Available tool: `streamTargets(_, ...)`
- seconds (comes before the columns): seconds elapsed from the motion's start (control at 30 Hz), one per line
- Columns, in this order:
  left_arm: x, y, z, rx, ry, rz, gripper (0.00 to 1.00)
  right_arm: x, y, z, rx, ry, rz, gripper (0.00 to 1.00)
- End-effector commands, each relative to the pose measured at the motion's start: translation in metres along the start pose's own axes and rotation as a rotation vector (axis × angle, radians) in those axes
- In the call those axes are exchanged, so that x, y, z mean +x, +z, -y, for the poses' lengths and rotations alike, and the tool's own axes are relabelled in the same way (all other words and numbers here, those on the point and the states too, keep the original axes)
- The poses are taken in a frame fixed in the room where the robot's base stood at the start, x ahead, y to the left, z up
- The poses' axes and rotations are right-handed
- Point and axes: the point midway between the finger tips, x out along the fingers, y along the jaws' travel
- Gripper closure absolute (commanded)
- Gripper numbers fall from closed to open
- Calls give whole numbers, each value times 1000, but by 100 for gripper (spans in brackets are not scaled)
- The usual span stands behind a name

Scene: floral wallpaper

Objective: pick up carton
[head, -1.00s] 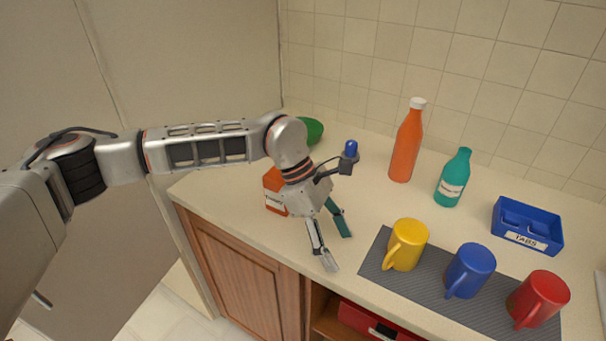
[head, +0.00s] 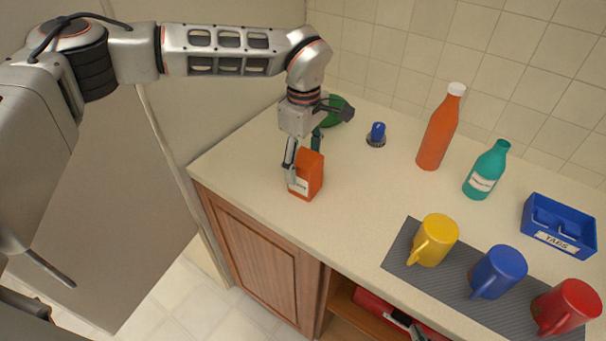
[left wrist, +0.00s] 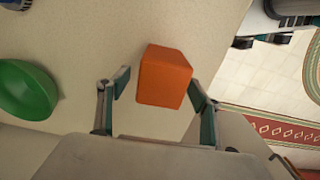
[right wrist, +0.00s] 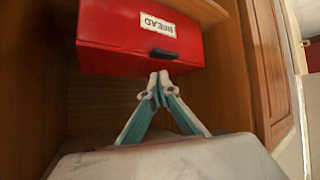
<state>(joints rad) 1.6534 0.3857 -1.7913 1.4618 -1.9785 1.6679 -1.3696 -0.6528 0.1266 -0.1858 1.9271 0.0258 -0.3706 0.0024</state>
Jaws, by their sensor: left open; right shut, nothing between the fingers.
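The orange carton (head: 308,176) stands upright on the counter near its left front edge, with a pale label low on one face. My left gripper (head: 303,160) is open and points down at the carton in the head view. In the left wrist view the carton (left wrist: 164,77) sits between and just beyond the two spread fingertips (left wrist: 159,88), and no clear contact shows. My right gripper (right wrist: 158,82) is shut and empty. It is inside a wooden cabinet, in front of a red bread box (right wrist: 140,38).
A green bowl (head: 338,110) is close behind my left gripper. A blue-topped item (head: 377,134), an orange bottle (head: 440,128) and a teal bottle (head: 486,170) stand further right. Yellow (head: 435,240), blue (head: 498,272) and red (head: 566,307) mugs stand on a grey mat (head: 400,251). A blue tray (head: 559,226) is behind.

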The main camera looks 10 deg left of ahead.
Motion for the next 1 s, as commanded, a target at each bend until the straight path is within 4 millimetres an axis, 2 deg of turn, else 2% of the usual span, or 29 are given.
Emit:
streamTargets(0.03, 8, 1, 0, 1, 0, 1, 35, 3, 0, 1, -2, -2, -8, 100)
streamTargets(0.23, 18, 2, 1, 1, 1, 2, 35, 6, -5, 6, -3, -11, -27, 100)
streamTargets(0.37, 33, 3, 2, 1, -1, 2, 35, 11, -8, 13, -5, -23, -49, 100)
streamTargets(0.6, 61, 5, 3, 1, -2, 3, 35, 24, 15, 15, -4, -22, -40, 100)
streamTargets(0.9, 61, 5, 3, 0, 0, 2, 35, 24, 15, 16, -3, -22, -40, 100)
streamTargets(1.0, 61, 5, 3, 0, 0, 2, 61, 24, 14, 16, -3, -22, -40, 100)
